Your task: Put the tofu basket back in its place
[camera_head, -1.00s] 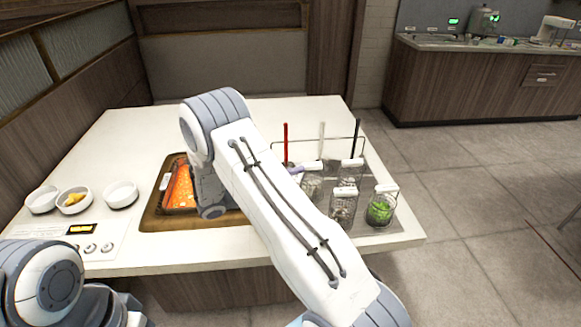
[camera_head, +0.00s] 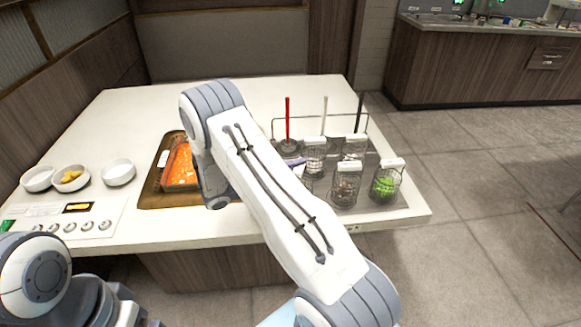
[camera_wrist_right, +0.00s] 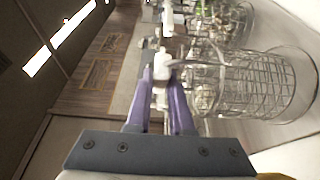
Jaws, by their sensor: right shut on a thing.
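My right gripper (camera_wrist_right: 162,90), with purple fingers, is shut on the white handle (camera_wrist_right: 162,64) of a wire basket. This basket's wire body (camera_wrist_right: 265,85) fills the right of the wrist view; I cannot make out its contents. In the head view only a bit of the gripper (camera_head: 294,161) shows past my right arm. The held basket is largely hidden there, beside the baskets on the counter's right side. I cannot tell whether it touches the surface beneath. My left arm shows at the lower left, but its gripper does not.
Nearby stand a mushroom-like basket (camera_head: 345,190), a green-filled basket (camera_head: 384,188) and other baskets (camera_head: 353,150). A red-handled ladle (camera_head: 287,120) and a wire rail (camera_head: 366,122) are behind. An orange-filled pan (camera_head: 181,168) is on a brown tray (camera_head: 157,200). White bowls (camera_head: 118,173) stand left.

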